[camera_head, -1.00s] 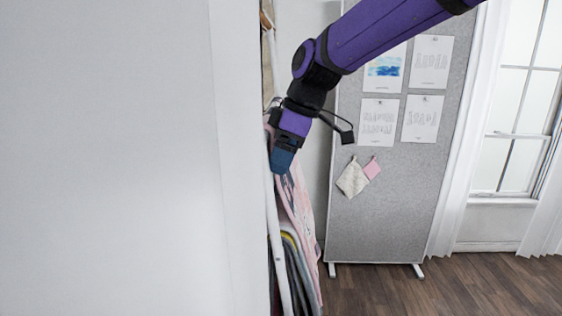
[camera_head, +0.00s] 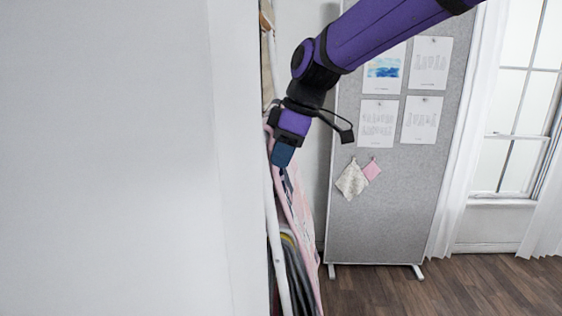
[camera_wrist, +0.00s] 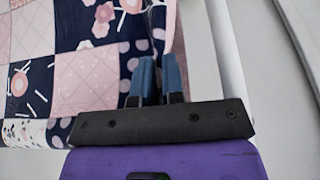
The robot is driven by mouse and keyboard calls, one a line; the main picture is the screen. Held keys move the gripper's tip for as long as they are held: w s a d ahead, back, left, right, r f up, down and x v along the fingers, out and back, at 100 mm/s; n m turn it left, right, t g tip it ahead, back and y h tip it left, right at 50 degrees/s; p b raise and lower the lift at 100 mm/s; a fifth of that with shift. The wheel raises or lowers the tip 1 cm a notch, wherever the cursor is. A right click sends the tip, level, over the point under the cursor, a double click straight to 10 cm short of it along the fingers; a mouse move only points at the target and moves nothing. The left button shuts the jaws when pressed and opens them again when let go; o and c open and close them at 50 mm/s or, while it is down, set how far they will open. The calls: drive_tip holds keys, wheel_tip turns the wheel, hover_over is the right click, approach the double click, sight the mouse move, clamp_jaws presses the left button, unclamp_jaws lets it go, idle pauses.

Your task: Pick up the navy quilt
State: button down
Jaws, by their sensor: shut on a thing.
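The navy quilt (camera_wrist: 75,80) is patchwork with navy and pink squares, flowers and dots, and fills the left of the wrist view. Its pink edge hangs beside the white panel in the head view (camera_head: 299,207). My gripper (camera_wrist: 158,68) has blue fingers close together, shut on the quilt near its right edge. In the head view my gripper (camera_head: 282,158) is at the upper part of the hanging quilt. The white panel hides most of the quilt there.
A large white panel (camera_head: 110,160) fills the left of the head view. Several grey folds and a yellow one (camera_head: 289,241) hang below the quilt. A grey pinboard (camera_head: 384,220) with papers stands behind. The wooden floor (camera_head: 470,285) at right is clear.

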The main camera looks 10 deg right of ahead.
wheel_tip(320, 180, up, 12)
drive_tip(key=shift+f, duration=0.2)
wheel_tip(320, 180, up, 9)
idle(0.6)
